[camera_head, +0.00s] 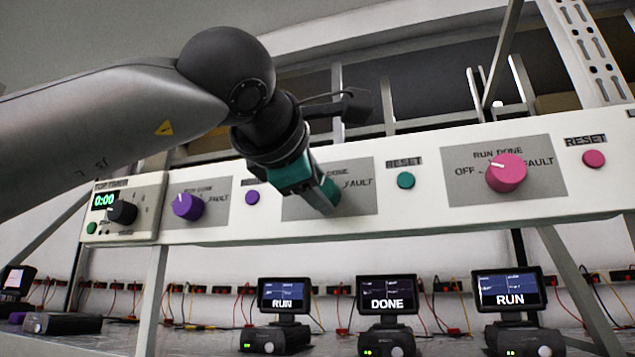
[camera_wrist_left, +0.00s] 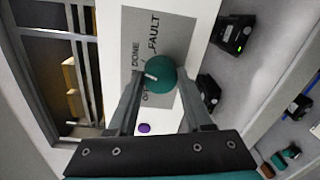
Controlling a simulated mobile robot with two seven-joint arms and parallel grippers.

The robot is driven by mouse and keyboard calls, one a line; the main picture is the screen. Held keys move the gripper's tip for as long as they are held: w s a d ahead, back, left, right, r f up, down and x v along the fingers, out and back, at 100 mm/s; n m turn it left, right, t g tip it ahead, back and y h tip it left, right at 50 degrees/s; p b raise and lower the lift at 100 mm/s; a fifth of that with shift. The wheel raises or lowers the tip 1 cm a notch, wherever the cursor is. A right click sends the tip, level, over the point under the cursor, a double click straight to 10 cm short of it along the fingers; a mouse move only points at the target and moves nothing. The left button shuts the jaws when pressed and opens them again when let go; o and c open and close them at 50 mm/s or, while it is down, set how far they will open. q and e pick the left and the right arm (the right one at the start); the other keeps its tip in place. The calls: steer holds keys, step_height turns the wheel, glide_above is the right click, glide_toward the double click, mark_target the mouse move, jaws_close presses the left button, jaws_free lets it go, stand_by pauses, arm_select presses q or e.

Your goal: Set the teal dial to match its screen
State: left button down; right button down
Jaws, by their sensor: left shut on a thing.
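The teal dial (camera_head: 331,190) sits on a grey plate (camera_head: 362,198) in the middle of the white panel, mostly hidden by my gripper in the head view. My left gripper (camera_head: 322,196) is shut on it. In the wrist view the teal dial (camera_wrist_left: 163,76) is between the fingertips, and its white mark points left and slightly up, near the word DONE. FAULT is readable too; OFF and RUN are largely hidden there. The middle screen (camera_head: 387,295) below reads DONE. My right gripper is not in view.
A purple dial (camera_head: 188,206) and black timer dial (camera_head: 122,212) are to the left, a pink dial (camera_head: 506,173) to the right. Purple, teal (camera_head: 406,180) and pink reset buttons stand on the panel. The left screen (camera_head: 283,294) and right screen (camera_head: 509,290) read RUN.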

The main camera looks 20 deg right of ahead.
arm_select(q)
steer(key=shift+m, duration=0.3)
stand_by(0.4)
steer(key=shift+c, duration=1.6)
jaws_free()
steer(key=b+v, duration=0.4)
steer(key=v, duration=1.1)
steer(key=shift+s+b, duration=0.2)
steer(key=shift+b, duration=0.15)
steer(key=shift+a+r, duration=0.1)
steer(key=shift+w, duration=0.1)
